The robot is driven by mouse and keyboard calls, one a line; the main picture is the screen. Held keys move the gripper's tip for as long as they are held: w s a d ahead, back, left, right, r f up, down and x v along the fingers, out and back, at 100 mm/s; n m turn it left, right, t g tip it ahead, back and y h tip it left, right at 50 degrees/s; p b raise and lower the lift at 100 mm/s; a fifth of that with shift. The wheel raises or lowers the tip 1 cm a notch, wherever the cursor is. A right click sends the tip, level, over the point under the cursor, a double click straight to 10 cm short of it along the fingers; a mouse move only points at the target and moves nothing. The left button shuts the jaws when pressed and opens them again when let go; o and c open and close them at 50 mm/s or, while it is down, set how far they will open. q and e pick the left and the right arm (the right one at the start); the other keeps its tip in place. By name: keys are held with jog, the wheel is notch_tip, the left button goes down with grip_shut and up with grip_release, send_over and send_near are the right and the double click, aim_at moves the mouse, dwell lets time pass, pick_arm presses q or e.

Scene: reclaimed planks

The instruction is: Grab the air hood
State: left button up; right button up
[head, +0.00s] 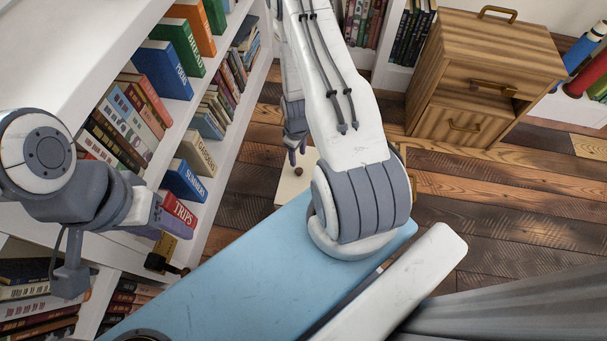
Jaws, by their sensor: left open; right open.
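I cannot make out anything that is clearly an air hood in the head view. My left gripper (118,268) is at the lower left, in front of the bookshelf, with its fingers apart and nothing seen between them. My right gripper (292,150) is in the upper middle, beyond my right arm's large joint. It points down, is open, and seems empty. It is close to a pale surface with a small brown knob (298,171); I cannot tell whether they touch.
A white bookshelf (228,150) full of books fills the left side, close to both grippers. A wooden cabinet (490,60) with brass handles stands at the upper right. The plank floor (500,205) between is clear.

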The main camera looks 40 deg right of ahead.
aim_at(299, 170)
jog(key=shift+f+b, duration=4.9)
jog(key=shift+f, duration=0.1)
jog(key=shift+r, duration=0.1)
grip_shut()
